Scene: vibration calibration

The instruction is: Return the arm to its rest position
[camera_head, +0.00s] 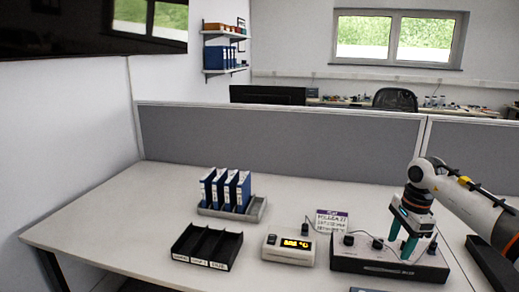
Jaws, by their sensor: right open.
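My right arm comes in from the right edge. My right gripper (402,246) points down with its two teal fingers apart, over the black box (390,266) at the right of the table. The fingertips are at or just in front of the box's top; I cannot tell if they touch it. No object shows clearly between the fingers. My left gripper is not in view.
On the white table (120,215) stand a grey rack (258,210) with several blue binders (226,190), a black divided tray (207,246), a device with a lit display (288,250) and a label card (331,221). A grey partition (280,145) closes the back. The table's left is clear.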

